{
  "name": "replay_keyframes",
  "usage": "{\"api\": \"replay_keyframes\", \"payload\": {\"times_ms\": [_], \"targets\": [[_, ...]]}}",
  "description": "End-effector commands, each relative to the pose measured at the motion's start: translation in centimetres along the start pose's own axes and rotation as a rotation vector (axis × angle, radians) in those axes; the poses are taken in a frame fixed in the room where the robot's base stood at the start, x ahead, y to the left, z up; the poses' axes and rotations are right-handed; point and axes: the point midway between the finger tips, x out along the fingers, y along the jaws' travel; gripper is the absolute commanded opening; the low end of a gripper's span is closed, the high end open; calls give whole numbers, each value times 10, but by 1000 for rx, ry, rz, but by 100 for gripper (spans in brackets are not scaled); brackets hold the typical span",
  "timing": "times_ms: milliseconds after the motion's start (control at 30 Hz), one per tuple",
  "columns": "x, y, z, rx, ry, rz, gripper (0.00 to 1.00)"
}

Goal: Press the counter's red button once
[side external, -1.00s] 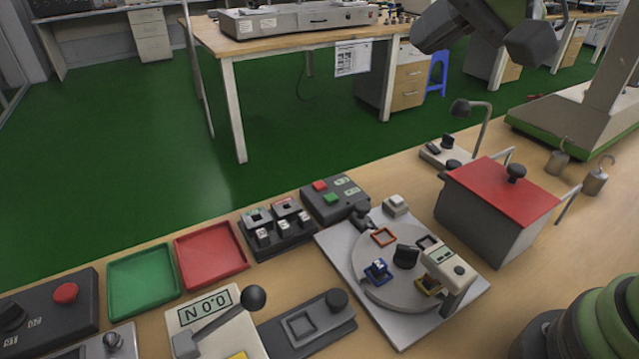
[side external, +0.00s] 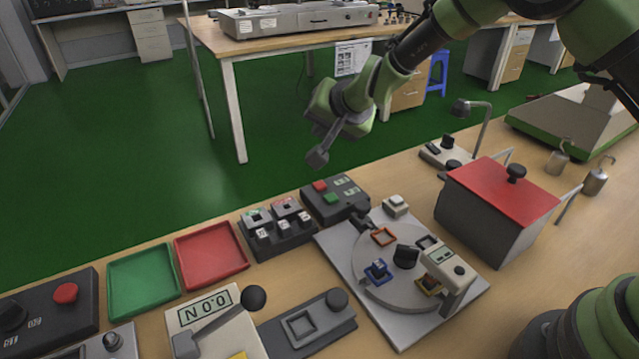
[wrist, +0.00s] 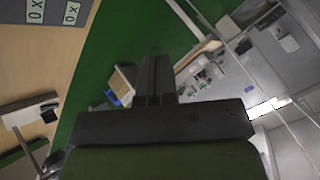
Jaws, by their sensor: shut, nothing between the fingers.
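A dark box (side external: 347,207) with two small pale displays, which looks like the counter, sits at the bench's back edge in the side view. It has a red button (side external: 320,186) and a green button (side external: 330,198). My gripper (side external: 317,157) is shut and empty, with its fingertips above and a little behind the red button, apart from it. In the wrist view my shut fingers (wrist: 157,75) point across the green floor. Two pale display panels (wrist: 71,13) show at the upper left there; the buttons are out of that view.
A black switch block (side external: 277,229) stands left of the counter, then a red tray (side external: 212,280) and a green tray. A round turntable fixture (side external: 380,295) is in front. Another red button (side external: 65,293) is on a far-left box. A grey box with a red lid (side external: 500,190) stands right.

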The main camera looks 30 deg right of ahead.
Motion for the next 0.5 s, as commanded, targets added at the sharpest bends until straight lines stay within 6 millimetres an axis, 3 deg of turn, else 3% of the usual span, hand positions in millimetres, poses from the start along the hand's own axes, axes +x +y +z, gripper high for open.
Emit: {"api": "replay_keyframes", "payload": {"times_ms": [500], "targets": [[5,5,4,-3,0,4,0]]}}
